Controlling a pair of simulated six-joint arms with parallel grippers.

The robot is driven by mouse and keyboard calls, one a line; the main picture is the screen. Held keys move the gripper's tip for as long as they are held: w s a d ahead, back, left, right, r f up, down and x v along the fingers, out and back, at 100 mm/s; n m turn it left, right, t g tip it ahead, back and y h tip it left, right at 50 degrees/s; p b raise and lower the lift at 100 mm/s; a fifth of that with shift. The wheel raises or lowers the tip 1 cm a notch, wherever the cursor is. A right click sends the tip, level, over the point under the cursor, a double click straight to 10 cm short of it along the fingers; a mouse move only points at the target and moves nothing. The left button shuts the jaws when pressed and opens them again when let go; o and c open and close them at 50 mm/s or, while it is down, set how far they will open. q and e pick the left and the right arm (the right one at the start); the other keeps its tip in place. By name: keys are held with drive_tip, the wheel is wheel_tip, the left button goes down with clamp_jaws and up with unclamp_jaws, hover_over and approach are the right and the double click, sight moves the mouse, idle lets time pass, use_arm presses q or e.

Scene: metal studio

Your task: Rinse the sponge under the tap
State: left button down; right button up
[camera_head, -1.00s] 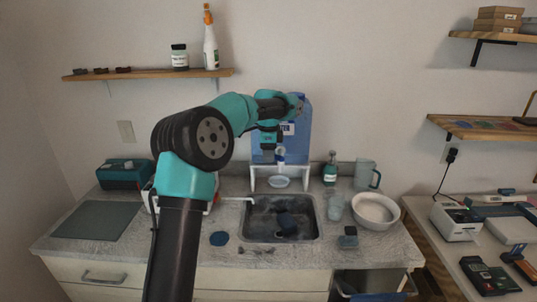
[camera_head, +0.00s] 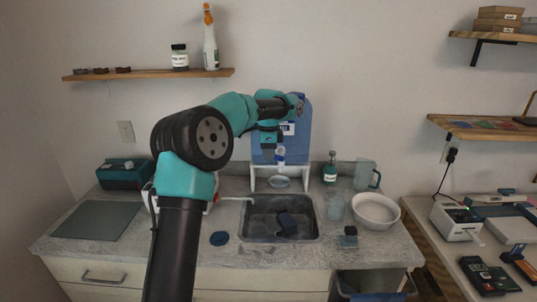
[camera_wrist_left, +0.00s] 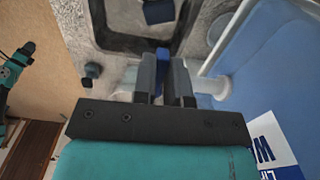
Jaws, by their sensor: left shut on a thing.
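A dark blue block that looks like the sponge (camera_head: 287,223) lies tilted in the sink (camera_head: 255,232), on its bottom. Above the sink's back edge, the tap (camera_head: 281,155) sticks out from the blue water container (camera_head: 297,128). My left gripper (camera_head: 270,146) is right beside the tap, high above the sink. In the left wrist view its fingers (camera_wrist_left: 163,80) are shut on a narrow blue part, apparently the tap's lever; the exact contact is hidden. Part of my right arm shows at that view's left edge, but its jaws are too small to read.
A soap bottle (camera_head: 330,170), a jug (camera_head: 363,175), a clear cup (camera_head: 335,206) and a white bowl (camera_head: 375,211) stand right of the sink. A small dark item (camera_head: 348,238) is near the front. A grey mat (camera_head: 97,221) lies bare at left.

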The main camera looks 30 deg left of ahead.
use_arm(q)
drive_tip(key=shift+s+d+n, duration=0.25)
drive_tip(key=shift+d+n, duration=0.05)
drive_tip(key=shift+n, duration=0.7)
drive_tip(key=shift+s+d+n, duration=0.25)
drive_tip(key=shift+s+n, duration=0.05)
drive_tip(key=shift+n, duration=0.7)
drive_tip(key=shift+s+d+n, duration=0.25)
drive_tip(key=shift+d+n, duration=0.05)
drive_tip(key=shift+n, duration=0.7)
drive_tip(key=c, duration=1.2)
unclamp_jaws()
drive_tip(key=shift+o, duration=0.2)
drive_tip(key=shift+r, duration=0.15)
wheel_tip(320, 180, up, 17)
